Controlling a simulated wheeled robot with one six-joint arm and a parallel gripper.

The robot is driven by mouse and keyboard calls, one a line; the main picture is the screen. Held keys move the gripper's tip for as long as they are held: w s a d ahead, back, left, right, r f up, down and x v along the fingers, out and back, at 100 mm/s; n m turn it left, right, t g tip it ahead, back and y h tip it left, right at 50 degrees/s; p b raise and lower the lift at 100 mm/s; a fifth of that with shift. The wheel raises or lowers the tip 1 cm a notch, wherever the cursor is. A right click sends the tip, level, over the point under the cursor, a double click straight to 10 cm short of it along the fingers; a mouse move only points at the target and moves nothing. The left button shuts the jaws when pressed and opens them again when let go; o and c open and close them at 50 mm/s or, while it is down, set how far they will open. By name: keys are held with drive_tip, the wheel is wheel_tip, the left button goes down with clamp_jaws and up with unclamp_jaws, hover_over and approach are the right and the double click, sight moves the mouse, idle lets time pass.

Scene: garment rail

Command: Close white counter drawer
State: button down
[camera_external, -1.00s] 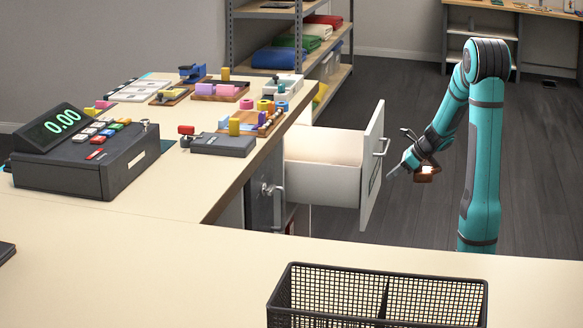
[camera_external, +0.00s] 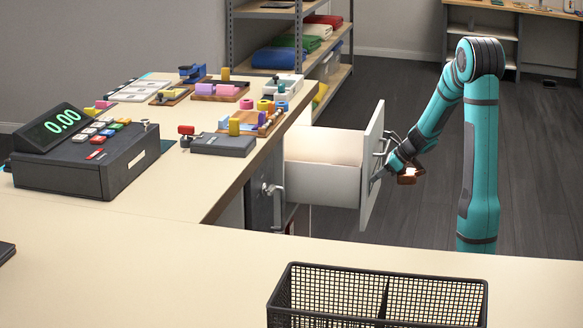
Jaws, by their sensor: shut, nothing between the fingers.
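The white counter drawer (camera_external: 322,184) stands pulled out from the counter's right side. Its tall white front panel (camera_external: 370,170) faces right and carries a bar handle on its outer face, partly hidden by my gripper. My gripper (camera_external: 381,171) is at the outer face of the panel, beside the handle, at the end of my teal arm. Its fingers are shut with nothing held. I cannot tell whether the fingers touch the panel.
The counter top (camera_external: 120,240) holds a cash register (camera_external: 85,155), a dark flat box (camera_external: 224,145) and several small colored pieces. A black mesh basket (camera_external: 380,295) stands in front. A grey cabinet door (camera_external: 262,195) sits beside the drawer. A shelf rack (camera_external: 300,50) stands behind. Dark floor is clear right of my arm.

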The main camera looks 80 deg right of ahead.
sight(299, 167)
drive_tip(key=w, duration=2.5)
drive_tip(key=shift+w, duration=0.7)
drive_tip(key=shift+w+r, duration=0.25)
